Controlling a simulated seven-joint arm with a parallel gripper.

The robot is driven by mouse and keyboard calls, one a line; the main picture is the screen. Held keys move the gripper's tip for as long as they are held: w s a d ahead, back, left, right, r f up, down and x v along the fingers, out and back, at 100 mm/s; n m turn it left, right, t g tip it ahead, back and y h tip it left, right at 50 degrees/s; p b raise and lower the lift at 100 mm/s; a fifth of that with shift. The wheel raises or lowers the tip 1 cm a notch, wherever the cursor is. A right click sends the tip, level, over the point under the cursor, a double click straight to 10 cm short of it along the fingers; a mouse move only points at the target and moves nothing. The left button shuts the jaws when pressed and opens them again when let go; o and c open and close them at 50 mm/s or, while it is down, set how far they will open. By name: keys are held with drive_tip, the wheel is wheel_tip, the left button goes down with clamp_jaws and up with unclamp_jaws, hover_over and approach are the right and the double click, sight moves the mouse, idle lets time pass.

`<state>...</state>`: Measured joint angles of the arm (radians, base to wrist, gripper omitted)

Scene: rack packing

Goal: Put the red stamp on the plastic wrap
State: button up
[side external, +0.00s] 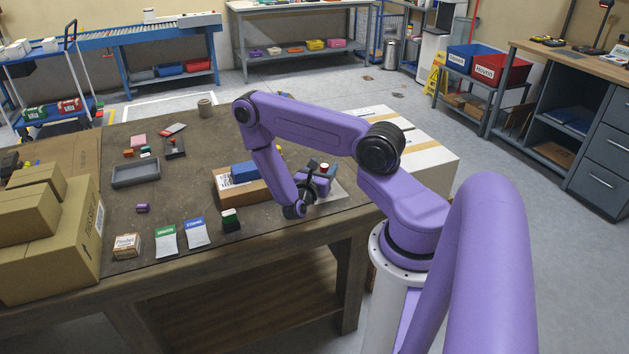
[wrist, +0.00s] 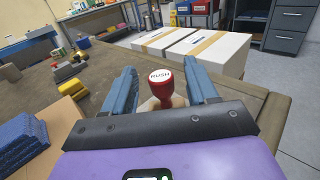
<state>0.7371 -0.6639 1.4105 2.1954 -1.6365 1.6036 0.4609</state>
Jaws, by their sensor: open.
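The fingers are open, one on each side, with gaps visible. In the side view only a small red bit of the stamp (side external: 325,168) shows beside my gripper (side external: 321,176), low over the table's right part. I cannot surely identify the plastic wrap; a grey-beige roll (side external: 205,107) at the table's back edge may be it.
A cardboard box (side external: 240,193) with a blue block (side external: 245,172) on it lies left of my gripper. A grey tray (side external: 136,173) and stacked cartons (side external: 55,235) are further left. Large white boxes (side external: 425,158) stand behind.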

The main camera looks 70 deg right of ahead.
drive_tip(key=a, duration=1.1)
drive_tip(key=a+r+m+g+y, duration=0.2)
drive_tip(key=a+r+m+y, duration=0.35)
drive_tip(key=a+r, duration=0.4)
drive_tip(key=s+a+r+t+y, duration=0.1)
drive_tip(key=s+a+r+y, duration=0.3)
drive_tip(key=s+a+y, duration=0.2)
drive_tip(key=s+a+r+t+y, duration=0.1)
drive_tip(key=s+a+r+y, duration=0.4)
drive_tip(key=s+a+y, duration=0.2)
drive_tip(key=shift+a, duration=1)
